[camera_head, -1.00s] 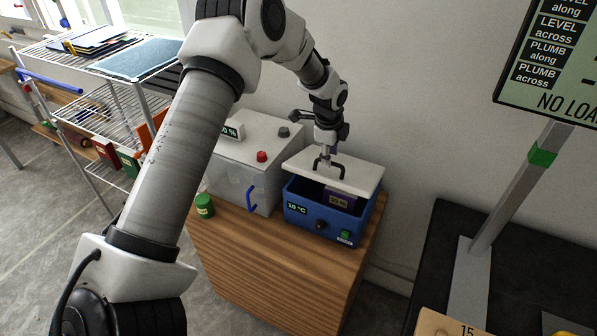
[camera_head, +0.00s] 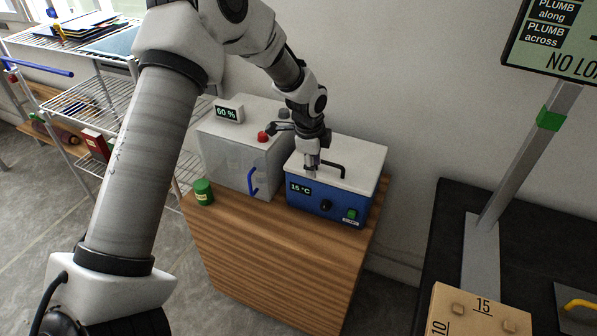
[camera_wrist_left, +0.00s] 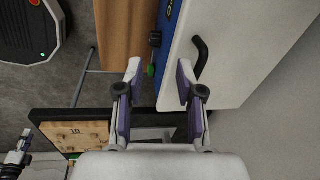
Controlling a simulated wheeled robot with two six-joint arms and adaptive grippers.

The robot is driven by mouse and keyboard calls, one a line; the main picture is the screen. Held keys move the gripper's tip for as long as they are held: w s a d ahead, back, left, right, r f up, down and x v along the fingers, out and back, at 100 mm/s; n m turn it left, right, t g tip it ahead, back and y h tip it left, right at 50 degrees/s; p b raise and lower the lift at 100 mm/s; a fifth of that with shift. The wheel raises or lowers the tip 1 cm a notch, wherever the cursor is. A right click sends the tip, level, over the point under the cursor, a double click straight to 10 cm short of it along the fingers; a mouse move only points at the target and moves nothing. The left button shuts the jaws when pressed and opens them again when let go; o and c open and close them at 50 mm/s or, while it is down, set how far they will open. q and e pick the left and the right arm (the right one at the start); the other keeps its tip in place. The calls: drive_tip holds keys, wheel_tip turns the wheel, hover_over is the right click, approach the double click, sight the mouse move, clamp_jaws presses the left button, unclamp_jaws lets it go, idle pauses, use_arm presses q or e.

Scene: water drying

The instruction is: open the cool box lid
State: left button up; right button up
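The cool box (camera_head: 328,200) is blue with a 15 °C display and stands on the wooden cabinet. Its white lid (camera_head: 357,158) lies flat on top and looks closed; the inside is hidden. The black lid handle (camera_head: 330,167) also shows in the left wrist view (camera_wrist_left: 201,58). My left gripper (camera_head: 311,172) is just left of the handle, over the lid's front part. In the left wrist view my left gripper (camera_wrist_left: 160,70) has its fingers apart with nothing between them, and the handle is outside them. A small grey and black part at that view's lower left may be my right gripper (camera_wrist_left: 14,160).
A clear-fronted box (camera_head: 235,160) with a 60 % display and blue handle stands left of the cool box. A green jar (camera_head: 203,192) is at the cabinet's left edge. A wire shelf is farther left. A dark table (camera_head: 440,250) with a scale post is at right.

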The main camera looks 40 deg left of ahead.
use_arm(q)
drive_tip(key=shift+s+d+f, duration=0.2)
drive_tip(key=shift+s+f, duration=0.25)
drive_tip(key=shift+f, duration=0.1)
drive_tip(key=shift+a, duration=0.15)
